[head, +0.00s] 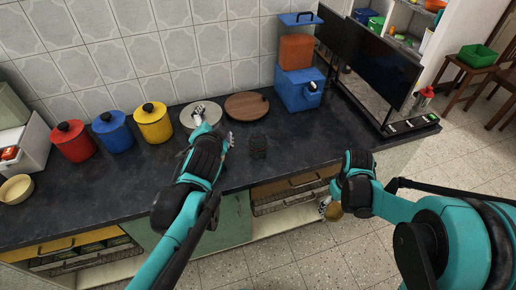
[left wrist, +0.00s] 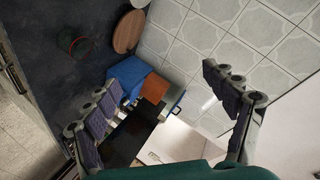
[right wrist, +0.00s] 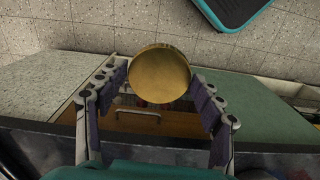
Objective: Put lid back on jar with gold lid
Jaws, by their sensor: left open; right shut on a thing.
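A small, dark, see-through jar (head: 258,148) stands without a lid on the dark counter, right of my left gripper. It also shows as a dark round shape in the left wrist view (left wrist: 80,46). My left gripper (head: 214,127) is open and empty above the counter, with its fingers spread wide in its wrist view (left wrist: 160,100). My right gripper (head: 328,208) is low, in front of the counter's drawers. It is shut on the round gold lid (right wrist: 160,74), which also shows in the head view (head: 334,211), partly hidden by the gripper.
Red (head: 72,141), blue (head: 112,131) and yellow (head: 153,122) canisters stand along the wall. A round wooden board (head: 247,105) lies behind the jar. A blue box (head: 299,90) and a dark screen (head: 384,68) stand farther right. The counter around the jar is clear.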

